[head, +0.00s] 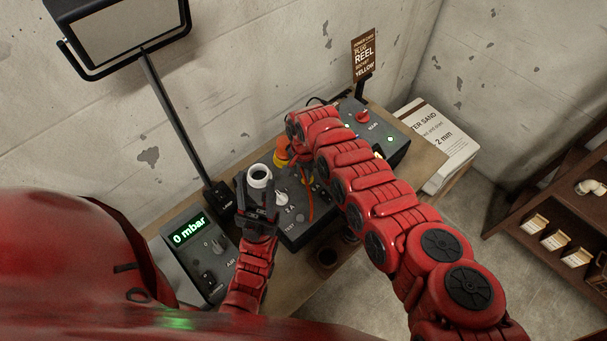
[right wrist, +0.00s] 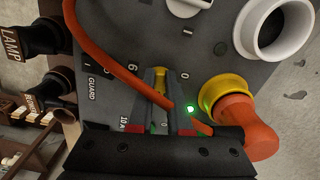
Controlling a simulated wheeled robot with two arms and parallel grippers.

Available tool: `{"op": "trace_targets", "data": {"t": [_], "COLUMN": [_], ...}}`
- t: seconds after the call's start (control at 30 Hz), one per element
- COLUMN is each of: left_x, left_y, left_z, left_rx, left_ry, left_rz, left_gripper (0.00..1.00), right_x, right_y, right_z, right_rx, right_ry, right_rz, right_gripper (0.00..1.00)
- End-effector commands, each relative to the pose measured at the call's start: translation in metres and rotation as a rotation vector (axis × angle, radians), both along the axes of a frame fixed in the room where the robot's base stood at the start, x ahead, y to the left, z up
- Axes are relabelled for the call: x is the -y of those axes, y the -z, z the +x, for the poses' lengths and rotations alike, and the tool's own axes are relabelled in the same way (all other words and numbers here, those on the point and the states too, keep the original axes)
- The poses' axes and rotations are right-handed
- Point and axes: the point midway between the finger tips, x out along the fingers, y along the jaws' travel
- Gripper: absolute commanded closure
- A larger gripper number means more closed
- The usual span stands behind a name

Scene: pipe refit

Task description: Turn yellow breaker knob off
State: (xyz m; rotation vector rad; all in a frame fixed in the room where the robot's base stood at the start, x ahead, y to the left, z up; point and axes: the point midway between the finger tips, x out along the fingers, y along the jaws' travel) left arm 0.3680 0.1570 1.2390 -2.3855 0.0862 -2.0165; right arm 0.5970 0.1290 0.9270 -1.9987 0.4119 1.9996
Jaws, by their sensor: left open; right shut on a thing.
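In the right wrist view the yellow breaker knob (right wrist: 159,86) shows as a narrow strip between the fingers of my right gripper (right wrist: 161,108). The gripper is shut on it at the panel face, and the fingers hide most of it. An orange plug (right wrist: 245,122) sits in the yellow socket (right wrist: 226,92) beside it. A green lamp (right wrist: 190,108) glows close to the fingers. In the head view my left gripper (head: 257,207) is open, just below a white ring-shaped fitting (head: 259,176).
An orange cable (right wrist: 112,72) crosses the panel near my right fingers. Left of the panel stands an air unit (head: 197,250) reading 0 mbar. A control box (head: 386,138) with a red knob stands behind. Sand bags (head: 437,145) and a shelf (head: 535,220) are at right.

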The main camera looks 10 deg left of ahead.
Motion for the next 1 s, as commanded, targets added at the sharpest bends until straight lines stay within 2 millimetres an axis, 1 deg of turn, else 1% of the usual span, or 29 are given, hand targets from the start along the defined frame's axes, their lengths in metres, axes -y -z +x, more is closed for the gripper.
{"op": "trace_targets", "data": {"t": [0.27,0.47,0.77,1.0], "left_x": [0.000,0.000,0.000,0.000], "left_y": [0.004,0.010,0.028,0.047], "left_z": [0.000,0.000,0.000,0.000], "left_rx": [0.000,0.000,0.000,0.000], "left_ry": [0.000,0.000,0.000,0.000], "left_rz": [0.000,0.000,0.000,0.000], "left_gripper": [0.50,0.50,0.50,0.50], "right_x": [0.004,0.008,0.012,0.014], "right_y": [0.000,0.001,0.003,0.003], "right_z": [0.000,0.000,0.001,0.003], "right_rx": [0.000,-0.001,0.001,0.003], "right_ry": [-0.249,-0.440,-0.725,-0.952], "right_rz": [0.001,-0.001,0.000,0.000], "right_gripper": [1.00,1.00,1.00,1.00]}}
